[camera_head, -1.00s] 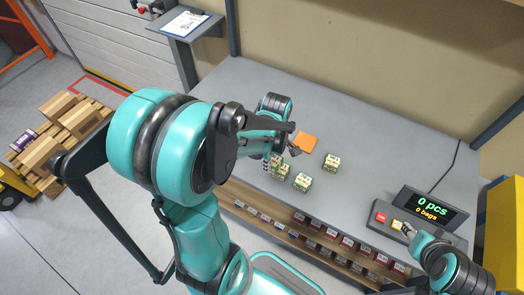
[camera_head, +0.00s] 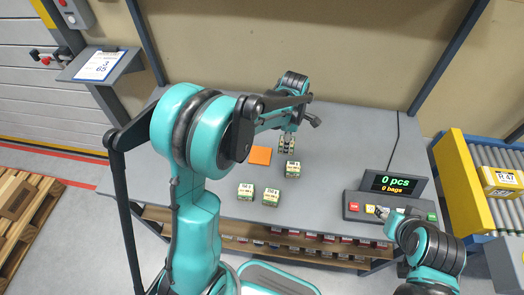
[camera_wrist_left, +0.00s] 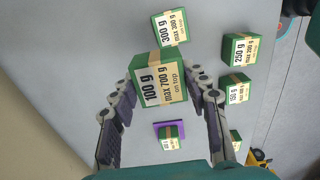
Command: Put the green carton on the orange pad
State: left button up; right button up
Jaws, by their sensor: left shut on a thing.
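My left gripper (camera_head: 287,137) is shut on a green carton (camera_head: 287,146) with a cream label, beyond and to the right of the orange pad (camera_head: 260,155). In the left wrist view, the held carton (camera_wrist_left: 146,82) sits between the fingers of my left gripper (camera_wrist_left: 160,112); its label reads 100 g, max 700 g. The orange pad lies flat and bare on the table. My right gripper (camera_head: 380,212) is by the button console; its fingers are too small to read.
Similar green cartons stand on the grey table: one (camera_head: 292,169) right of the pad, two (camera_head: 245,191) (camera_head: 271,197) near the front edge. A console (camera_head: 385,207) with a display reading 0 pcs stands at right. In the left wrist view, a small carton (camera_wrist_left: 171,143) is by a purple patch (camera_wrist_left: 168,126).

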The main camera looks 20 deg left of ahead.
pick_arm(q)
jog(key=b, duration=0.3)
send_over(260, 155)
notch_tip(260, 155, down, 6)
jog(key=shift+f, duration=0.15)
notch_tip(260, 155, down, 4)
jog(key=shift+w+b, duration=0.1)
jog(key=shift+b, duration=0.65)
jog(key=shift+f, duration=0.1)
jog(key=o, duration=1.2)
